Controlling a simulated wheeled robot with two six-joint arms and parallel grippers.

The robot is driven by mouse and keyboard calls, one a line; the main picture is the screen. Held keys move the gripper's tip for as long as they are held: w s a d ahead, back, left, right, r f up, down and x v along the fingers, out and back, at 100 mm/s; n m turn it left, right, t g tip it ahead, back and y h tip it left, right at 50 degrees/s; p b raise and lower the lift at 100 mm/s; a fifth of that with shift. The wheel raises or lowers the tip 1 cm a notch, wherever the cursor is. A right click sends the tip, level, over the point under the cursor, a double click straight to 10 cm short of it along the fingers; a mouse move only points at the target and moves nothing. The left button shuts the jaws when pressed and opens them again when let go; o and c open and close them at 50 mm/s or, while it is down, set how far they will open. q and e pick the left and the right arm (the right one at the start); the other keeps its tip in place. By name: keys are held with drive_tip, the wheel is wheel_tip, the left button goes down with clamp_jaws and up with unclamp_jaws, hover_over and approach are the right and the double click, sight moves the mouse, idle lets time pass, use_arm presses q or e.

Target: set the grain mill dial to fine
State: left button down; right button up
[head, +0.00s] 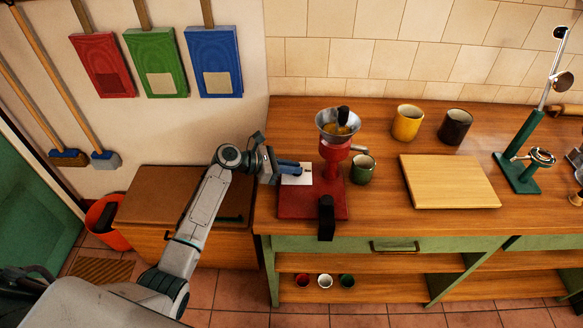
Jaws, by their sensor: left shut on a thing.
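The grain mill (332,160) stands at the left end of the wooden counter. It has a red body, a silver hopper with grain in it and a red base plate (312,205). A white plate (296,179) shows at the mill's left side. My left gripper (288,169) reaches in from the left and is shut at this plate, on what appears to be the dial. The gripper covers the dial, so its setting cannot be read. My right gripper is not in view.
A green mug (363,168) stands close to the mill's right side. A yellow mug (407,122), a dark mug (455,126) and a cutting board (448,181) are further right. A black upright part (326,218) is at the mill's front. A green stand (517,172) is at the right.

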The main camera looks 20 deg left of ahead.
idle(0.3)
use_arm(q)
drive_tip(key=c, duration=1.5)
unclamp_jaws()
drive_tip(key=shift+a, duration=0.15)
drive_tip(key=shift+s+a, duration=0.2)
drive_tip(key=shift+a, duration=0.05)
drive_tip(key=b+v, duration=0.2)
drive_tip(key=v, duration=0.7)
drive_tip(key=shift+b, duration=0.3)
drive_tip(key=shift+s+a+r, duration=0.2)
drive_tip(key=shift+a+r, duration=0.1)
drive_tip(key=shift+a, duration=0.05)
drive_tip(key=shift+a, duration=0.1)
